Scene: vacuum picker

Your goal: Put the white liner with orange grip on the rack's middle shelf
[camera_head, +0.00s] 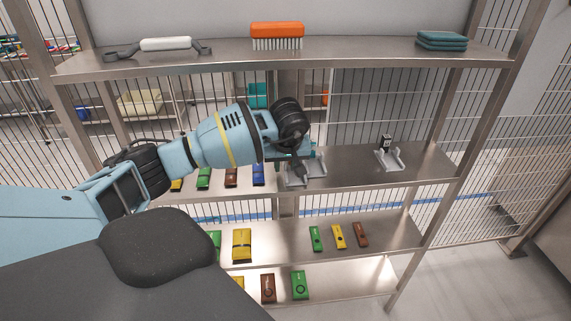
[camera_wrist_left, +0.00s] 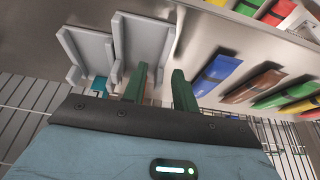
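I cannot make out a white liner with an orange grip in either view. The steel rack's middle shelf (camera_head: 350,165) holds several coloured pieces and grey holders. My left gripper (camera_head: 301,163) reaches in from the left over this shelf, at the grey holder (camera_head: 316,172). In the left wrist view its two dark green fingers (camera_wrist_left: 160,74) are apart with nothing seen between them. Two upright grey holder plates (camera_wrist_left: 140,42) stand just beyond them. My right gripper is not in view.
The top shelf (camera_head: 350,52) carries an orange brush (camera_head: 277,32), a white handle with grey ends (camera_head: 165,44) and folded teal cloths (camera_head: 441,40). Another grey holder (camera_head: 389,158) with a black-and-white piece stands to the right. Lower shelves hold several coloured pieces.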

